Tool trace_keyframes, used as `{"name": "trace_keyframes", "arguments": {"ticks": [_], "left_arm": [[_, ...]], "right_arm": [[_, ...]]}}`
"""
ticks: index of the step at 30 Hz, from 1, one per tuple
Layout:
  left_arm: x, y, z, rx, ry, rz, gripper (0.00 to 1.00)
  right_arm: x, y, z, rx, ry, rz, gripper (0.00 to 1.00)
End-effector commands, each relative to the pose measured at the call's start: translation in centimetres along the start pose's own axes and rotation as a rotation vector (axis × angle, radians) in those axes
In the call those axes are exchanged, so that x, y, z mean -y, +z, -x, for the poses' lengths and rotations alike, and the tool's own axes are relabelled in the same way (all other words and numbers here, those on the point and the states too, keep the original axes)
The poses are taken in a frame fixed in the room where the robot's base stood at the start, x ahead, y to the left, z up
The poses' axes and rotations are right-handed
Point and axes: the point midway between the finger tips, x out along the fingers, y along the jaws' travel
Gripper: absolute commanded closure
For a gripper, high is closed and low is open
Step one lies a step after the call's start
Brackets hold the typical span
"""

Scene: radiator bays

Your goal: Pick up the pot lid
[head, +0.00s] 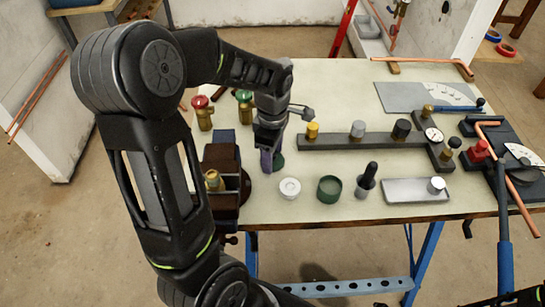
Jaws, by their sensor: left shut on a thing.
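The pot lid (278,162) is a small dark green round piece, partly hidden behind my left gripper. My left gripper (269,162) points down over the table and is shut on the lid at its fingertips. I cannot tell whether the lid is touching the table top. The open green pot (329,189) stands upright to the right and nearer the front edge, with a greyish-green filling. My right gripper is not in view.
A white ring-shaped roll (290,188) lies between lid and pot, with a black-handled brush (366,180) right of the pot. A vise (226,180) stands close left of my gripper. A dark rail (375,140) with several knobs lies behind. Valves with red and green caps stand back left.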

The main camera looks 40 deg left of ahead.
Motion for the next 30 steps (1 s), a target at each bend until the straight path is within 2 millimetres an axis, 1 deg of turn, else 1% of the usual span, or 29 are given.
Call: {"name": "trace_keyframes", "arguments": {"ticks": [5,8,11,18,22,25,30], "left_arm": [[-0.1,0.0,0.3,0.0,0.002,0.0,0.81],[-0.1,0.0,1.1,0.0,0.003,0.0,0.81],[-0.1,0.0,2.6,0.001,0.005,0.001,0.81],[-0.1,0.0,7.3,0.001,0.005,0.001,0.81],[-0.1,0.0,9.1,0.0,0.003,0.001,0.81],[-0.1,0.0,9.9,0.0,0.001,0.001,0.81],[0.0,0.0,10.1,0.0,0.0,0.001,0.81]], "right_arm": [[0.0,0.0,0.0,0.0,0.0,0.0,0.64],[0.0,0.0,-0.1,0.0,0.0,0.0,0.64],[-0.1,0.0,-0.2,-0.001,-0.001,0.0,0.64],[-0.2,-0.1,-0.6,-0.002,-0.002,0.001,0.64],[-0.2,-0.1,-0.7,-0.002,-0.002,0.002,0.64],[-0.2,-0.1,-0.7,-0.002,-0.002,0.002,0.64],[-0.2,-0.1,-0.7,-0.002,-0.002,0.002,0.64]]}}
